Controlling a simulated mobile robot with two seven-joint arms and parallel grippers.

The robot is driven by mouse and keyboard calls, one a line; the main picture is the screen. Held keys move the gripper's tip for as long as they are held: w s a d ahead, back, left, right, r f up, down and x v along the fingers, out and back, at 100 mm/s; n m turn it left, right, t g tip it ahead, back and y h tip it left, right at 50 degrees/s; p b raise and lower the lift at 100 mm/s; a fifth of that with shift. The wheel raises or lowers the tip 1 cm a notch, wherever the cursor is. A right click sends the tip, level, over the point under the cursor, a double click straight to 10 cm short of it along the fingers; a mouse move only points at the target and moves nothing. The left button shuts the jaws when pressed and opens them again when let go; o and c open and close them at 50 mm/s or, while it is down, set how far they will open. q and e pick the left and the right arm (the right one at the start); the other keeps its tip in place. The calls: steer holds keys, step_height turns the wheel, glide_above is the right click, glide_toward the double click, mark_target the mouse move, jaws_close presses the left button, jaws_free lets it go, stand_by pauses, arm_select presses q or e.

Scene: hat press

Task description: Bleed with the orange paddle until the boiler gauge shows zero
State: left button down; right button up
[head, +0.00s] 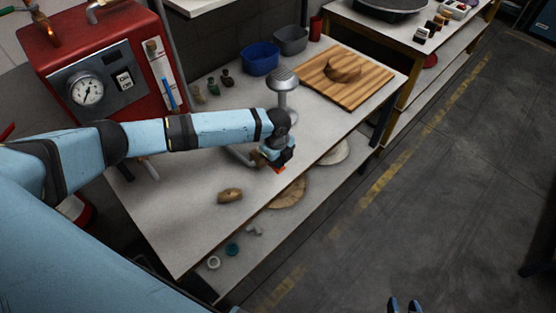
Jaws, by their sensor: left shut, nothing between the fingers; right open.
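The red boiler (45,45) stands at the back left with a round white gauge (86,91) on its grey panel. The needle is too small to read for certain. My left gripper (284,160) is over the front edge of the bench, shut with nothing between its fingers. A small orange piece (280,170), perhaps the orange paddle, shows just below its fingertips; I cannot tell whether they touch. The gripper and wrist hide much of what is around it. My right gripper (404,304) is open and empty at the bottom edge, over the floor.
The grey bench (170,220) holds a metal steam head (283,83), a wooden board (375,88) with a hat-like form, a blue bin (261,58), small bottles and a brown block (230,195). A lower shelf holds round pieces. The floor at right is clear.

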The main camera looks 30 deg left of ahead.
arm_select(q)
steer(key=shift+r, duration=0.1)
stand_by(0.7)
steer(key=shift+r+p, duration=0.7)
steer(key=shift+p, duration=0.2)
steer(key=shift+r+p, duration=0.35)
step_height(320, 180, up, 4)
steer(key=p, duration=0.4)
steer(key=shift+a+f, duration=0.1)
step_height(320, 180, up, 9)
steer(key=b, duration=0.2)
steer(key=shift+w+a+r, duration=0.2)
steer(key=shift+a, duration=0.25)
